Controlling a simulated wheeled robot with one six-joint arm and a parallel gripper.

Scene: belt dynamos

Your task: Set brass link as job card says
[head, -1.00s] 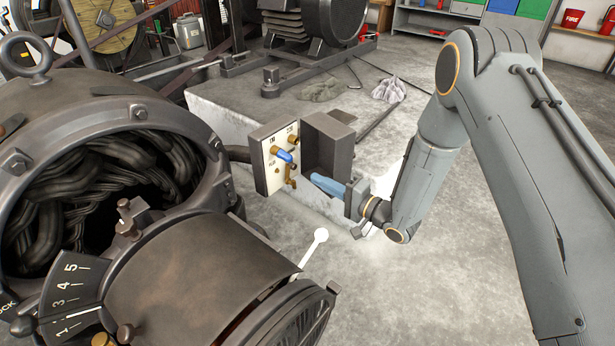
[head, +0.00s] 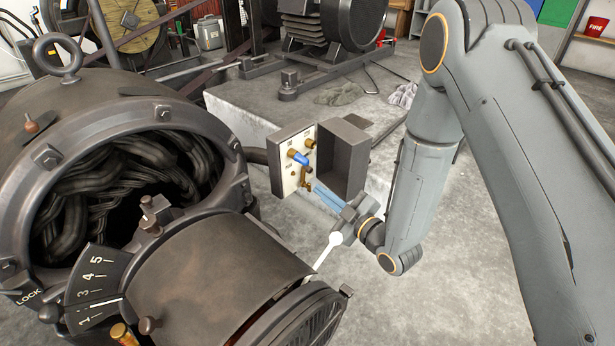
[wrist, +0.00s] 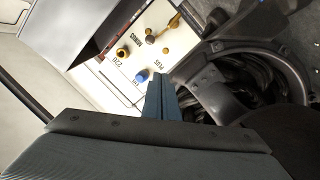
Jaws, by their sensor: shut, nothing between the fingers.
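A white terminal panel (head: 290,177) with brass studs and a blue-capped post (head: 300,158) stands at the middle of the head view, its grey cover (head: 344,158) swung open to the right. A brass piece (head: 304,179), seemingly the link, sits low on the panel. The wrist view shows the panel (wrist: 110,75) with marks reading 220, MINUS and PLUS, the blue cap (wrist: 141,76) and an elongated brass piece (wrist: 173,22). My gripper (head: 318,188) is shut and empty, just in front of the panel's lower right; its fingers (wrist: 162,80) point at the panel. No job card is readable.
The large dynamo (head: 90,130) with an open end and numbered scale (head: 92,288) fills the left. A concrete plinth (head: 235,112) lies behind the panel.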

